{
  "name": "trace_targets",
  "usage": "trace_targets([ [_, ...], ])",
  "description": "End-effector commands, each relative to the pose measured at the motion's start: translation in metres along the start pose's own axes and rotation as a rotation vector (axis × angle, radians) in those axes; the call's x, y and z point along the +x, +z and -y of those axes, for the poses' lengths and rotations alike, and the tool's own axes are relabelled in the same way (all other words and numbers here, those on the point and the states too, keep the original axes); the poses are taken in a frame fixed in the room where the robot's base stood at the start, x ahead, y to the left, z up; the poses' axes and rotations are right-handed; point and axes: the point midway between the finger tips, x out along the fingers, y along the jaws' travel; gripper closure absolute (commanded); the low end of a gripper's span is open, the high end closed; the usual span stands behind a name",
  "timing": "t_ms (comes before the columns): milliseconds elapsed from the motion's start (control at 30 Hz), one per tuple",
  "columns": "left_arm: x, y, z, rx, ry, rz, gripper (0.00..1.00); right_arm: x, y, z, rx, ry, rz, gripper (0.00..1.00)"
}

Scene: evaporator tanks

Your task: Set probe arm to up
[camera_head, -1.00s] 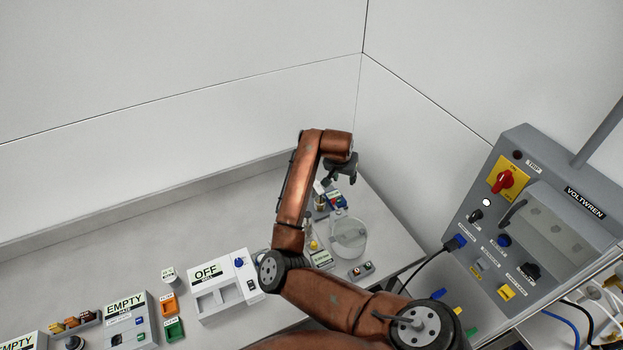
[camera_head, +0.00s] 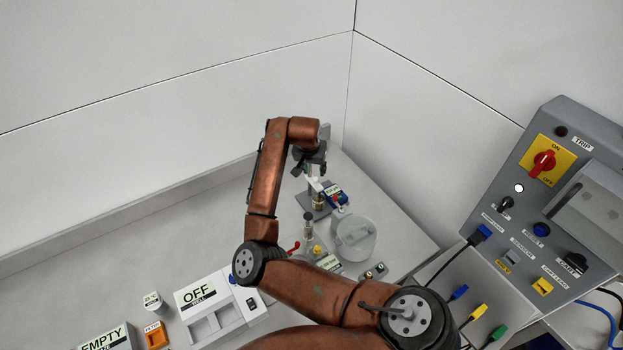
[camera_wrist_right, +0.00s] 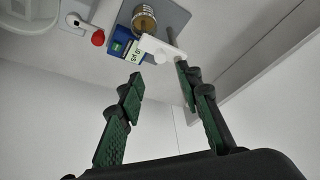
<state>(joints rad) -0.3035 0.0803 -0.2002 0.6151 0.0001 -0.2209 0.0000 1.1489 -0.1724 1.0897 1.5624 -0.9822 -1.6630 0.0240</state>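A white arm (camera_wrist_right: 160,48), apparently the probe arm, reaches from a thin grey post beside a brass-coloured cylinder (camera_wrist_right: 144,20) in the right wrist view. A blue meter with a green display (camera_wrist_right: 122,45) is next to it. In the head view the white arm (camera_head: 315,185) shows small, just below my right gripper (camera_head: 312,165), with the blue meter (camera_head: 334,196) to its right. My right gripper is open and empty; in the wrist view its green-padded fingers (camera_wrist_right: 160,75) stand apart, the white arm just beyond the tips. I cannot tell its exact tilt. My left gripper is out of view.
A clear round vessel (camera_head: 356,238) stands right of the stand. A white OFF unit (camera_head: 215,308) sits nearer on the grey bench. A grey control panel (camera_head: 505,215) with a red switch and cables is at right. The bench's back left is clear.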

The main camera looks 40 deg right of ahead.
Motion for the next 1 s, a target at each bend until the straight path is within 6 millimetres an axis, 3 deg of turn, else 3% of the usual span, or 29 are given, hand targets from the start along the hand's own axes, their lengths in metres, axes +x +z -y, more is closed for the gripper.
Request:
trace_targets([
  [500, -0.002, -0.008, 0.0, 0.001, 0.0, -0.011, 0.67, 0.068, 0.001, 0.001, -0.002, 0.0, 0.002, 0.67],
  [900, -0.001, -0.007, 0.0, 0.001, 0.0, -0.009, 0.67, 0.077, 0.0, -0.001, 0.001, 0.0, 0.0, 0.67],
  [1000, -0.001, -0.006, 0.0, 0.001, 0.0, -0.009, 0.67, 0.077, 0.0, -0.001, 0.001, 0.0, 0.0, 0.74],
])
